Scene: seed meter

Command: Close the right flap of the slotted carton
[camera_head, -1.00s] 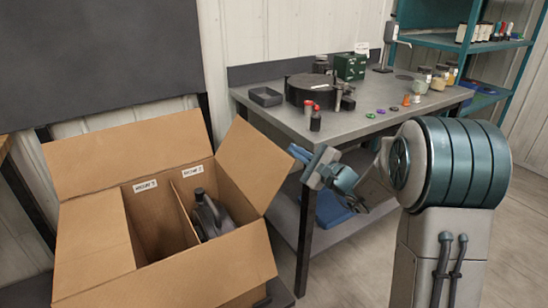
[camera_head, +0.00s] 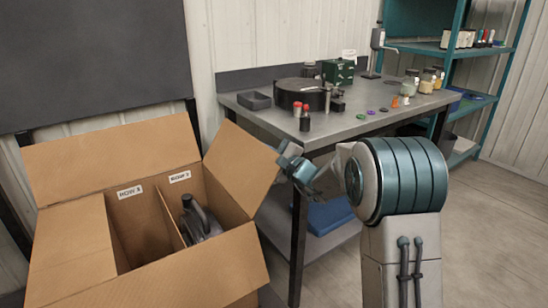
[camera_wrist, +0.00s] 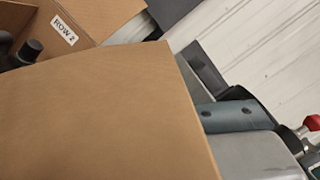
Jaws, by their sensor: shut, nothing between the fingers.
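The open brown carton (camera_head: 150,285) stands at the left in the head view. Its right flap (camera_head: 241,168) stands up, leaning outward to the right; it fills much of the wrist view (camera_wrist: 95,105). The back flap (camera_head: 115,158) stands up, and the left flap (camera_head: 72,245) lies inward over the left part. My gripper (camera_head: 284,152) is shut and empty at the flap's outer right edge. I cannot tell whether it touches the flap. In the carton, a dark grey jug (camera_head: 200,222) stands in the right compartment.
A grey workbench (camera_head: 350,125) stands close behind and right of my gripper, with a black round device (camera_head: 298,95), bottles and small parts on it. A teal shelf (camera_head: 470,75) is at the back right. Floor (camera_head: 490,240) is clear at the right.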

